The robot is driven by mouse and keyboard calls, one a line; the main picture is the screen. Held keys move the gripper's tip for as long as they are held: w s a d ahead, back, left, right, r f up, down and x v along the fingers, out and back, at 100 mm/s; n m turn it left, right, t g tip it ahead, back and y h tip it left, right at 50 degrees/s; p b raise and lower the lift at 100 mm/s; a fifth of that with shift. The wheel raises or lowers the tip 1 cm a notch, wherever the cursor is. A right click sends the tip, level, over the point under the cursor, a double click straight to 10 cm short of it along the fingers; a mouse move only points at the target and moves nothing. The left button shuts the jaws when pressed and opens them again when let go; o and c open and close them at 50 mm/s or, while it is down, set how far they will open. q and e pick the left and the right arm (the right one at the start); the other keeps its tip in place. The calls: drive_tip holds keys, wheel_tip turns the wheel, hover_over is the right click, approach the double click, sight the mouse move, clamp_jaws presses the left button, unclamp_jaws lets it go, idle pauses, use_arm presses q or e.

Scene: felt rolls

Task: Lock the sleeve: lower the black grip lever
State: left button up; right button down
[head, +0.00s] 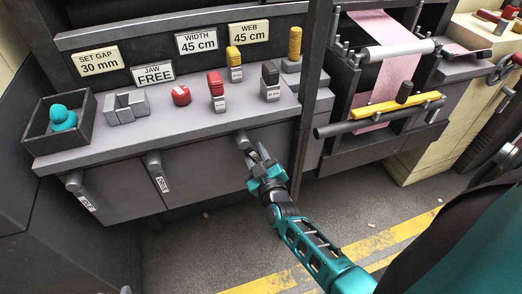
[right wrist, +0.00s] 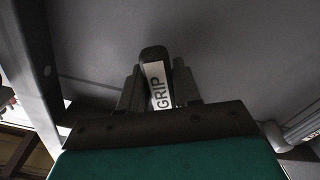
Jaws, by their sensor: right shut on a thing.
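The black grip lever (head: 243,142) is on the front of the grey machine, below the counter edge. It runs down from its pivot into my right gripper (head: 258,162), which hides its lower part. In the right wrist view the dark lever (right wrist: 153,53) with its white GRIP label stands between the two fingers of my right gripper (right wrist: 157,86). The right gripper is shut on it. The exact angle of the lever is hard to tell. My left gripper is not in view.
Two similar levers, IDLE (head: 86,202) and DRIVE (head: 164,184), hang to the left. Above, the counter (head: 140,135) bears red, grey and yellow knobs and a JAW FREE sign (head: 153,73). A dark upright post (head: 306,110) stands just right of the gripper. The floor in front is mostly clear.

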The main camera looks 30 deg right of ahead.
drive_tip(key=m, duration=0.1)
drive_tip(key=a+m, duration=0.1)
drive_tip(key=shift+w+a+f+m, duration=0.15)
drive_tip(key=shift+a+f+m, duration=0.1)
drive_tip(key=shift+f+m, duration=0.05)
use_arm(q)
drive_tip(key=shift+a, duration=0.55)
use_arm(e)
drive_tip(key=shift+w+a+f+m, duration=0.1)
drive_tip(key=shift+a+m, duration=0.25)
drive_tip(key=shift+m, duration=0.25)
drive_tip(key=shift+w+a+m, duration=0.1)
drive_tip(key=shift+a+m, duration=0.25)
drive_tip(key=shift+m, duration=0.25)
drive_tip(key=c, duration=0.9)
unclamp_jaws()
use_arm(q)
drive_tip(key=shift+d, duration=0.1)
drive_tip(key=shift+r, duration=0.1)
use_arm(e)
drive_tip(key=shift+s, duration=0.2)
